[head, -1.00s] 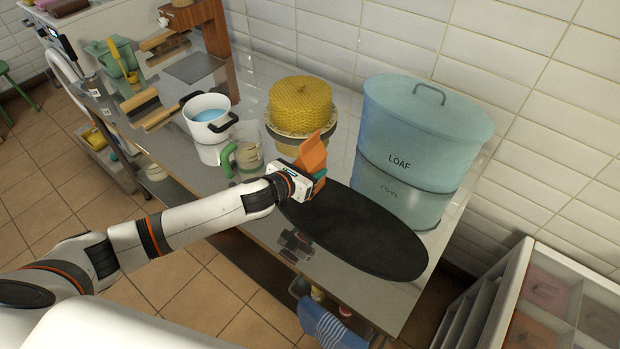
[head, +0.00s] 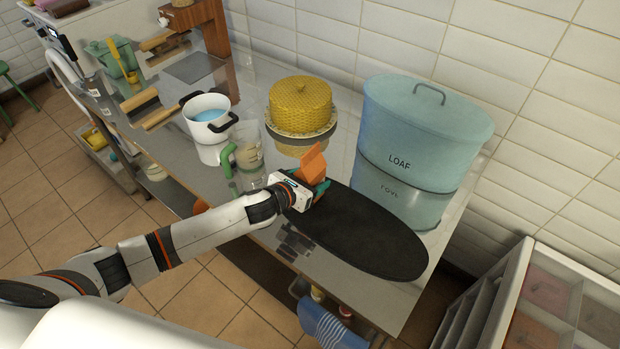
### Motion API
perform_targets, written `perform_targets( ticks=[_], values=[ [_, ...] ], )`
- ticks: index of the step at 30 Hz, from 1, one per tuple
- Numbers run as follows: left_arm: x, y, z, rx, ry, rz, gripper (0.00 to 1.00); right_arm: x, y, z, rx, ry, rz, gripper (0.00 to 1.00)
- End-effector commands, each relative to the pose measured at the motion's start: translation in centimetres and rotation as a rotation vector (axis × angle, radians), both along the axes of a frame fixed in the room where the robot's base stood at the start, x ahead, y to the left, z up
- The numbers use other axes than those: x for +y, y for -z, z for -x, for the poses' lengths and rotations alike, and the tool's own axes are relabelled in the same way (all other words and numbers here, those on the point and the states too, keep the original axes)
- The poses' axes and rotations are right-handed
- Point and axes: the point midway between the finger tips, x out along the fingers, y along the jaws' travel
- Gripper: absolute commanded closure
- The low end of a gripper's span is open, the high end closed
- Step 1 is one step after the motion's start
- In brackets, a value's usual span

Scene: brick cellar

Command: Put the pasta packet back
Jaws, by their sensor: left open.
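An orange, flat-sided piece (head: 313,164), which looks like the pasta packet, shows just beyond my left gripper (head: 318,189), with teal-green parts at its lower edge. It leans at the left end of the black oval board. The gripper's white body hides its lower part, and no label can be read. My left gripper is open, low over the board's near-left end, close against the orange piece in the picture. Whether they touch cannot be told. My right gripper is not in view.
The black oval board (head: 377,238) covers the counter's front right. Behind stand a blue LOAF bin (head: 419,140) and a yellow domed cover (head: 300,106). A green-handled jug (head: 247,151) and white pot (head: 207,124) stand left. Right is a compartmented case (head: 520,290).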

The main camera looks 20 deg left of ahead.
Motion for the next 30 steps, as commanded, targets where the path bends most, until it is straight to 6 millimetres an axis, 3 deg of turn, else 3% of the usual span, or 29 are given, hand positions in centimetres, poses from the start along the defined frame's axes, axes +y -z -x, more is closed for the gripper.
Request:
perform_targets(
  ticks=[7,21,30],
  values=[
    [0.4,-0.5,0.8,0.000,0.000,-0.002,0.33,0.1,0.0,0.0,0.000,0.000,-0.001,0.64],
    [3.3,-3.9,8.8,0.001,0.000,-0.003,0.33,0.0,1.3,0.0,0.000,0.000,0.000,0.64],
    [3.8,-4.9,10.4,-0.001,-0.001,0.000,0.33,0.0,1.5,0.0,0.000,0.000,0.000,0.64]
  ],
)
